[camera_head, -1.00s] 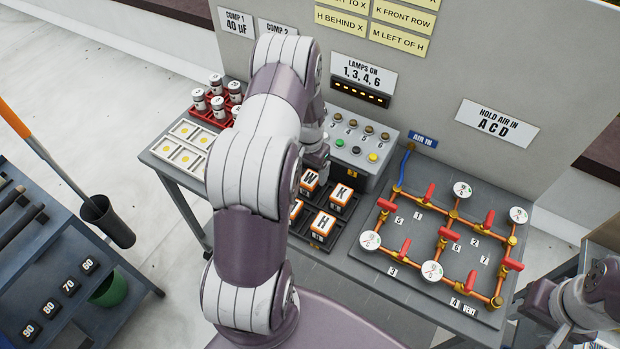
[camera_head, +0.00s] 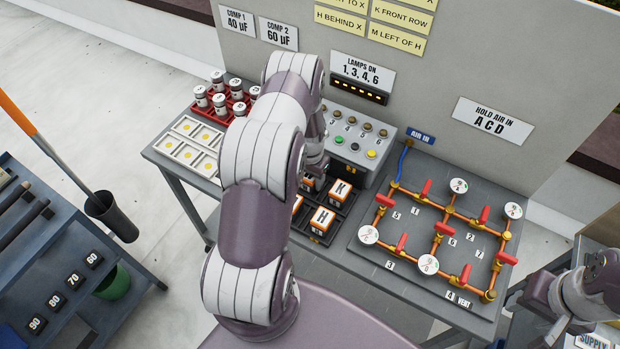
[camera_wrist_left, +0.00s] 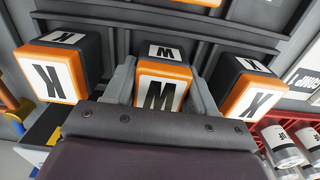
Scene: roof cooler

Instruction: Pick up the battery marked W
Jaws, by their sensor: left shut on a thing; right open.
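The battery marked W (camera_wrist_left: 162,92) has an orange-framed lettered face and a dark body. In the left wrist view it sits between my left gripper's fingers (camera_wrist_left: 162,75), which are shut on it from both sides. In the head view my left gripper (camera_head: 316,163) is over this battery (camera_head: 310,184), partly hidden by my arm. It still appears down in the dark rack (camera_head: 333,222); I see no clear lift. My right gripper (camera_head: 575,336) is at the lower right edge, away from the batteries, open and partly cut off.
Battery K (camera_head: 341,190) and battery H (camera_head: 322,219) stand close by. Battery X (camera_wrist_left: 252,95) is beside W in the wrist view. The lamp box (camera_head: 352,145) stands just behind, the pipe board (camera_head: 400,262) to the right, and the red capacitor rack (camera_head: 216,112) at the left.

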